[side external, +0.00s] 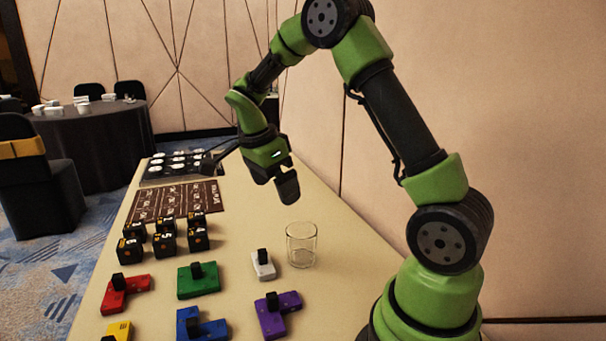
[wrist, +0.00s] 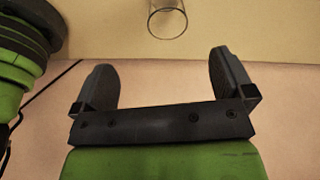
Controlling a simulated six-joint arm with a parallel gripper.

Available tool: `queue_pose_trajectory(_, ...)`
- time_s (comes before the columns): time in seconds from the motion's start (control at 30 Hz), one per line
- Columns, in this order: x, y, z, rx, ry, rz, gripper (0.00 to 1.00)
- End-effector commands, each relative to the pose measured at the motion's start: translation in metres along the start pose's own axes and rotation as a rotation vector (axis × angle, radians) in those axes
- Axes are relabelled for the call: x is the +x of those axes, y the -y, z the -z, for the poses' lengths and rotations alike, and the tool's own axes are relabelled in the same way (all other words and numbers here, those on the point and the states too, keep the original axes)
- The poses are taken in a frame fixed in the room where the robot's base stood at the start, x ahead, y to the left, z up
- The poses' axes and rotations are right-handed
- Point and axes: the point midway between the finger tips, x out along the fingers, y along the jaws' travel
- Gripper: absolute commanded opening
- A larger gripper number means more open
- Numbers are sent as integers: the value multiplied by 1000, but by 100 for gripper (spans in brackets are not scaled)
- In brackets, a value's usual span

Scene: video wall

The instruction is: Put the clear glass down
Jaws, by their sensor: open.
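The clear glass (side external: 301,246) stands upright on the beige table, right of the white block. It also shows at the top edge of the wrist view (wrist: 167,20), partly cut off. My gripper (side external: 289,188) is above the table, up and slightly left of the glass in the side view, and apart from it. In the wrist view my gripper (wrist: 160,80) has its two dark fingers spread wide with nothing between them.
Near the glass are a white block (side external: 263,266), a purple block (side external: 278,314), a green block (side external: 198,280), a blue block (side external: 201,326) and a red block (side external: 124,293). Several black cubes (side external: 165,241), a dark brown board (side external: 175,201) and a black tray (side external: 178,167) lie farther left. A wall runs along the table's right side.

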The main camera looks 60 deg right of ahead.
Motion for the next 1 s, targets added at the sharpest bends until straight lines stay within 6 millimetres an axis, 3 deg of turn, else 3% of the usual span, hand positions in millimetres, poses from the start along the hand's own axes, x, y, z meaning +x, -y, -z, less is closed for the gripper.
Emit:
queue_pose_trajectory(0.03,-23,-12,-4,-105,43,51,100)
queue_pose_trajectory(0.2,-80,-64,-16,-526,169,242,100)
queue_pose_trajectory(0.4,-120,-134,-24,-1013,227,541,100)
queue_pose_trajectory(0.6,-129,-188,-27,-1383,190,828,100)
queue_pose_trajectory(0.7,-129,-203,-27,-1487,162,919,100)
queue_pose_trajectory(1.0,-127,-212,-28,-1558,137,978,100)
